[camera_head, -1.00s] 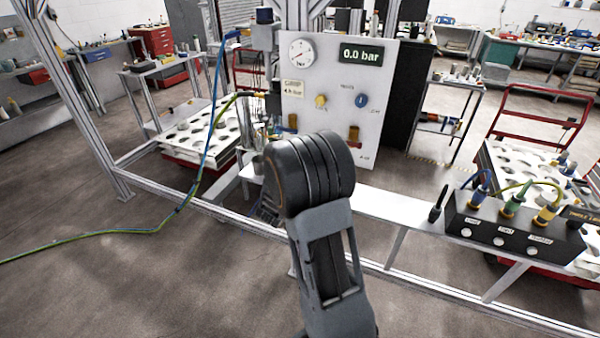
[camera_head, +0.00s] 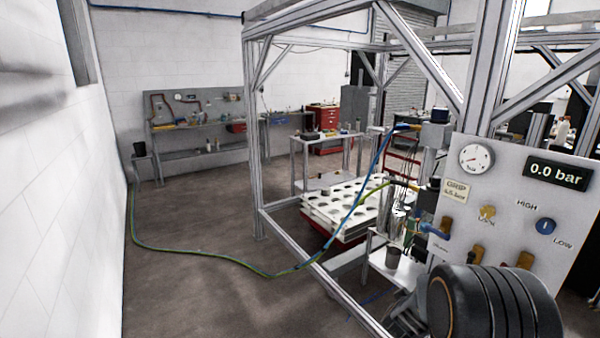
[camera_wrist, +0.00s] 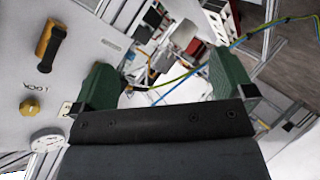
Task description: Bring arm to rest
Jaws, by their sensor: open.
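My gripper (camera_wrist: 166,82) shows in the wrist view with its two green fingers wide apart and nothing between them. In the head view the dark, rounded, ribbed joint of my arm stands at the lower right, in front of the control panel (camera_head: 468,215). My gripper is not clearly seen there. In the wrist view the panel (camera_wrist: 75,75) lies close by on the left, with a yellow knob (camera_wrist: 30,106) and a round gauge (camera_wrist: 48,140). I cannot tell the gap between gripper and panel.
The panel's display (camera_head: 556,174) reads 0.0 bar. A metal frame (camera_head: 254,140) encloses a white tray with round holes (camera_head: 318,208). A blue hose (camera_head: 372,172) and a green-yellow hose (camera_head: 200,250) trail over the floor to the left wall. The floor at left is otherwise clear.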

